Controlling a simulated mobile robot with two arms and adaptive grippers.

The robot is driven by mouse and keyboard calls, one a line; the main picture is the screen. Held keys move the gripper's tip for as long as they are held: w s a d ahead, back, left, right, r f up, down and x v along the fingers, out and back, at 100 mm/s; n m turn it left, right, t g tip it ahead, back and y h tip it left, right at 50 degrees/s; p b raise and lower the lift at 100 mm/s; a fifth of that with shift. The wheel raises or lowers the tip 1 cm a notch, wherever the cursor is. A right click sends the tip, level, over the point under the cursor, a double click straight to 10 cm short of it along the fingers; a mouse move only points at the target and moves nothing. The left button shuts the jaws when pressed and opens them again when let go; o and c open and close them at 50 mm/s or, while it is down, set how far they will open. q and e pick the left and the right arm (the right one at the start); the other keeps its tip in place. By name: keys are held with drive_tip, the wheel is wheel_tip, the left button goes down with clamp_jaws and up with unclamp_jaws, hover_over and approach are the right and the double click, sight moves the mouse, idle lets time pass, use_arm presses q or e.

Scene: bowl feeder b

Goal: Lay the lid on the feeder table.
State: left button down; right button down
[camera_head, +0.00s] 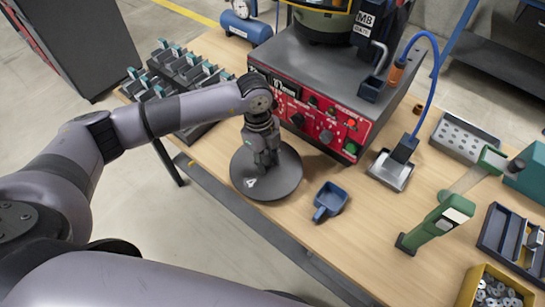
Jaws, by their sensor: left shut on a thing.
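A round dark grey lid (285,180) is at the front edge of the wooden feeder table (365,225), in front of the grey machine with the red panel. My left gripper (264,165) points down at the middle of the lid and is shut on it. The fingers hide the part they grip. The lid looks roughly level, and part of it reaches over the table's front edge. I cannot tell whether its underside touches the table. My right gripper is not in view.
A small blue scoop (330,200) lies just right of the lid. The feeder machine (330,85) stands behind it. A metal plate (390,170) with a blue cable, a green stand (437,222) and a yellow bin (490,290) are to the right. Dark racks (185,75) stand at left.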

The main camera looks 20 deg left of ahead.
use_arm(q)
drive_tip(key=shift+w+d, duration=0.2)
drive_tip(key=shift+w, duration=0.35)
drive_tip(key=shift+w+d, duration=0.2)
drive_tip(key=shift+w, duration=0.35)
drive_tip(key=shift+w+f+p, duration=0.1)
drive_tip(key=shift+f+p, duration=0.15)
drive_tip(key=shift+p, duration=0.05)
wheel_tip(320, 180, down, 2)
drive_tip(key=shift+f+p, duration=0.2)
drive_tip(key=shift+p, duration=0.1)
drive_tip(key=shift+f, duration=0.25)
drive_tip(key=shift+f, duration=0.2)
drive_tip(key=c, duration=1.3)
unclamp_jaws()
